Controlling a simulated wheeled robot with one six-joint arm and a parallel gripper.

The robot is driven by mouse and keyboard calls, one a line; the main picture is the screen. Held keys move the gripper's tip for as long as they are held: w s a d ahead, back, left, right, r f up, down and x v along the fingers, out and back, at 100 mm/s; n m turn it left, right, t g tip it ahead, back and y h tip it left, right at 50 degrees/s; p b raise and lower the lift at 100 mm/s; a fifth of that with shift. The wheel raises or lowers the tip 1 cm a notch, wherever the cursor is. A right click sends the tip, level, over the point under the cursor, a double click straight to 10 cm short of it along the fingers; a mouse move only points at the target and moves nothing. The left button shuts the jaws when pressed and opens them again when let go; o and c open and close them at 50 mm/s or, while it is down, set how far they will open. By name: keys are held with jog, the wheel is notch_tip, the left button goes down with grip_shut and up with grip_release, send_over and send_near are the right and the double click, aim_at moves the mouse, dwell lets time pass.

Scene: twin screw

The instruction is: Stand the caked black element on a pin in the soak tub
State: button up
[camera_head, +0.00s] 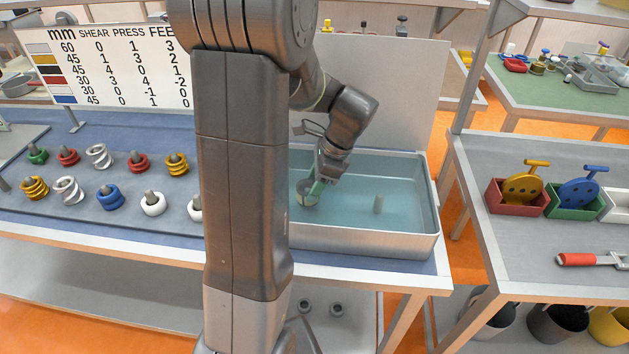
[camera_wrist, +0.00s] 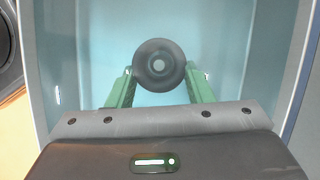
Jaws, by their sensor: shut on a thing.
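The soak tub (camera_head: 430,240) is a pale metal tub with blue-green liquid, at the right end of the bench. I cannot tell whether that spot is a pin top, or whether the element touches the tub floor.
Coloured and metal ring elements stand on pins on the blue mat (camera_head: 80,208) at left. A numbered chart (camera_head: 110,65) stands behind them. The tub walls surround my gripper. A side table at right holds small bins (camera_head: 515,203) and a red-handled tool (camera_head: 577,260).

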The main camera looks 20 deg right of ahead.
jog(key=shift+f+b, duration=0.35)
jog(key=shift+f, duration=0.5)
jog(key=o, duration=1.3)
jog(key=shift+c, duration=0.2)
jog(key=v, duration=1.3)
jog(key=shift+d+r, duration=0.2)
jog(key=shift+r, duration=0.15)
